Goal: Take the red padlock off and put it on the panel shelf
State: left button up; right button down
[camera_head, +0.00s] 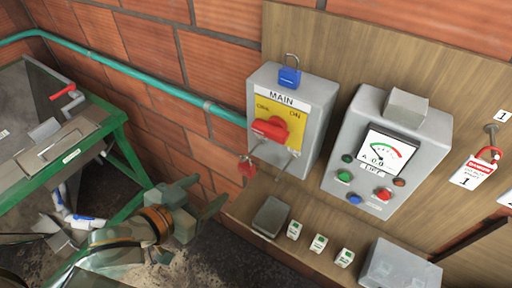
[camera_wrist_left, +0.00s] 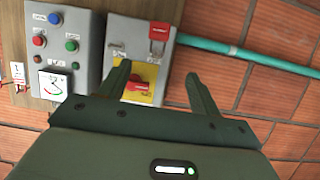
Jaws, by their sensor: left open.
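The red padlock (camera_head: 247,166) hangs at the lower left of the grey MAIN switch box (camera_head: 323,95), below the red rotary handle (camera_head: 270,128). In the left wrist view, which looks upside down, the red padlock (camera_wrist_left: 158,31) shows beyond the fingers, near the top. My left gripper (camera_head: 207,193) is open and empty, below and left of the red padlock and apart from it. In the left wrist view, the left gripper (camera_wrist_left: 156,74) has its fingers spread in front of the switch box. The panel shelf (camera_head: 297,250) runs below the boxes. My right gripper is not in view.
A blue padlock (camera_head: 289,76) sits on top of the switch box. A meter box (camera_head: 345,145) with buttons stands to its right. A teal pipe (camera_head: 150,77) crosses the brick wall.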

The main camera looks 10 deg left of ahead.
pick_arm(q)
jog(key=n, duration=0.1)
send_near(243, 167)
jog(key=x, duration=0.5)
jog(key=shift+w+a+r, duration=0.1)
jog(key=shift+w+r, duration=0.1)
jog(key=shift+w, duration=0.1)
jog(key=shift+w+f, duration=0.3)
jog(key=shift+w, duration=0.15)
jog(key=shift+w+d+f, duration=0.15)
jog(key=shift+w+d, duration=0.1)
jog(key=shift+d, duration=0.05)
jog(key=x, duration=0.4)
jog(key=shift+w+d+f, duration=0.1)
jog(key=shift+d+f, duration=0.05)
jog(key=shift+d, duration=0.1)
jog(key=shift+a, duration=0.1)
jog(key=shift+s, duration=0.2)
jog(key=c, duration=1)
jog(key=shift+w, duration=0.1)
jog(key=shift+c, duration=0.6)
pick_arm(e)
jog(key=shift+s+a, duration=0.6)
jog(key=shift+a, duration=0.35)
